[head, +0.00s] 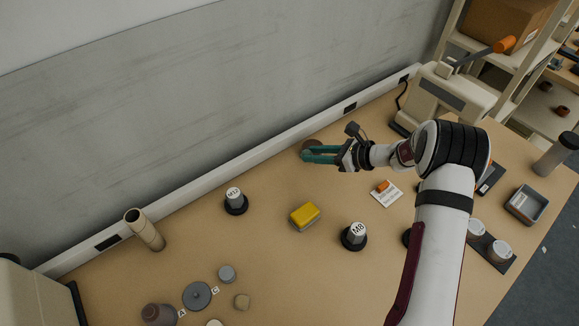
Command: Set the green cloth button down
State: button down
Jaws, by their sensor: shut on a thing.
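My gripper (307,154) is over the back part of the table, close to the wall-side ledge, with its teal fingers pointing left. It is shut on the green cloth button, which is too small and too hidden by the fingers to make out. I cannot tell whether the button touches the table. A brown round thing (313,143) shows just behind the fingers.
A yellow-topped block (305,215) stands between the M12 weight (235,201) and the M8 weight (355,236). A white card with an orange piece (386,193) lies right of them. A tan tube (145,230) stands left. The table below my gripper looks clear.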

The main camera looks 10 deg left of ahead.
jog(key=x, duration=0.4)
jog(key=s+x, duration=0.1)
jog(key=x, duration=0.2)
jog(key=shift+a+f, duration=0.15)
jog(key=shift+f, duration=0.05)
notch_tip(320, 180, down, 4)
jog(key=shift+a+f, duration=0.15)
jog(key=shift+f, duration=0.1)
jog(key=c, duration=0.6)
grip_release()
